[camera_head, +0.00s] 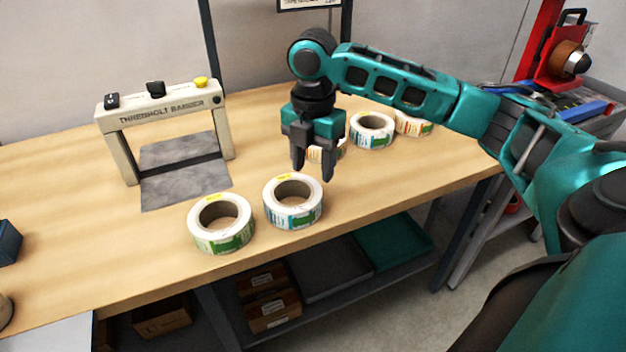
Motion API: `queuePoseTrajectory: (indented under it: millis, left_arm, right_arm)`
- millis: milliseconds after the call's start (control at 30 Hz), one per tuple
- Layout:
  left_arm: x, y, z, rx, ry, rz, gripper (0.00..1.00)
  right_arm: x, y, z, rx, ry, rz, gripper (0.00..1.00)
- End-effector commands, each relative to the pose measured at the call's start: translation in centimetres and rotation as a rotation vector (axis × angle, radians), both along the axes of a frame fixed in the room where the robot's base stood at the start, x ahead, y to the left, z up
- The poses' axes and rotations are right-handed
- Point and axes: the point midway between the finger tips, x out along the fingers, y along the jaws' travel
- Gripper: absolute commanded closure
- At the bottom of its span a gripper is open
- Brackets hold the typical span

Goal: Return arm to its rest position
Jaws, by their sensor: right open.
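My right arm, teal and black, reaches in from the right over the wooden table. My right gripper (313,176) points down with its two dark fingers apart and nothing between them. It hangs above the table, just beyond and to the right of a label roll (293,217) with a blue-green printed side. Another label roll (236,243) with a green printed side lies left of that one. A third roll (333,153) is partly hidden behind the gripper. My left gripper is not in the view.
Two more label rolls (372,143) (416,125) lie toward the back right. A beige arch-shaped device (160,107) stands over a grey plate at the left. A red machine (546,62) stands at the far right.

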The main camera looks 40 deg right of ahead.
Motion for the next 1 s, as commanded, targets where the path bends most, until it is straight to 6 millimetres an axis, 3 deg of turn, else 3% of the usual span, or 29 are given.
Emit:
queuePoseTrajectory:
  millis: [200,767,867,1000]
  left_arm:
    - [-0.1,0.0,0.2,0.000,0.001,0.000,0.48]
    - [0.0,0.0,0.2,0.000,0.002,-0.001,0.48]
    - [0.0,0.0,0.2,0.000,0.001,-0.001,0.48]
    - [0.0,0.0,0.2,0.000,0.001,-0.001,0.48]
  right_arm:
    - [0.0,0.1,1.9,0.001,0.000,0.000,0.47]
    - [0.0,0.1,1.9,0.001,0.001,0.000,0.47]
    - [-0.1,0.8,1.2,0.002,0.001,-0.003,0.47]
    - [-0.9,3.7,-2.0,0.013,-0.015,-0.042,0.47]
